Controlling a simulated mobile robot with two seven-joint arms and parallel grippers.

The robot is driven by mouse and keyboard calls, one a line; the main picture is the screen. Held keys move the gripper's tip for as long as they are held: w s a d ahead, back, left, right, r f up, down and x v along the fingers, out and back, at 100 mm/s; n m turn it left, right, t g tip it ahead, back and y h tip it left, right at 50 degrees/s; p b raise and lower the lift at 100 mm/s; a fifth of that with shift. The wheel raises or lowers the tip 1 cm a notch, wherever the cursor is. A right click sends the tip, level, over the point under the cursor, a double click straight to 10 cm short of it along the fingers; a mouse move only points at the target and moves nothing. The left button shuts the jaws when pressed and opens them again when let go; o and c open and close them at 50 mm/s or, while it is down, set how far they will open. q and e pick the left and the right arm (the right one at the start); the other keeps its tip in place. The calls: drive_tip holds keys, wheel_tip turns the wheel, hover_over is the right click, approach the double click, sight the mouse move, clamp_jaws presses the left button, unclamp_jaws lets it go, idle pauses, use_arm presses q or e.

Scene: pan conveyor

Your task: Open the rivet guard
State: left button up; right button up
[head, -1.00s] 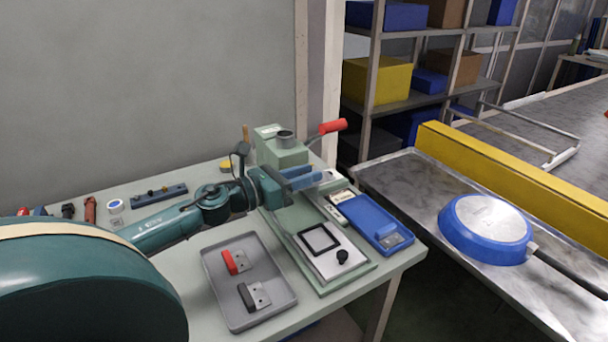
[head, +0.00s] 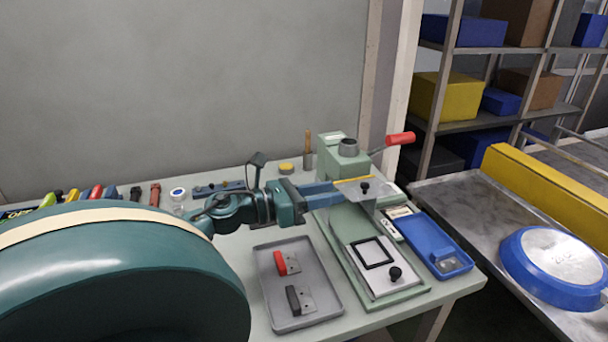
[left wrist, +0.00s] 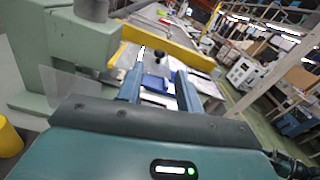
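The green rivet press (head: 345,160) stands at the back right of the bench, with a red-gripped lever (head: 400,138). Its guard (head: 352,187) is a thin see-through panel with a yellow edge and a black knob (head: 364,187), in front of the press head. My left gripper (head: 338,189) reaches in from the left, its blue fingers beside the guard. In the left wrist view the fingers (left wrist: 158,82) are apart with nothing held, and the black knob (left wrist: 159,58) shows beyond the gap between their tips. I cannot tell whether the fingers touch the guard. My right gripper is out of view.
A fixture plate (head: 372,270) sits on the press base. A blue tray (head: 432,250) is at its right. A blue pan (head: 553,268) lies on the metal conveyor.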

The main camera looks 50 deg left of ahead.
use_arm(q)
drive_tip(key=shift+v, duration=2.1)
drive_tip(key=shift+d+f, duration=0.1)
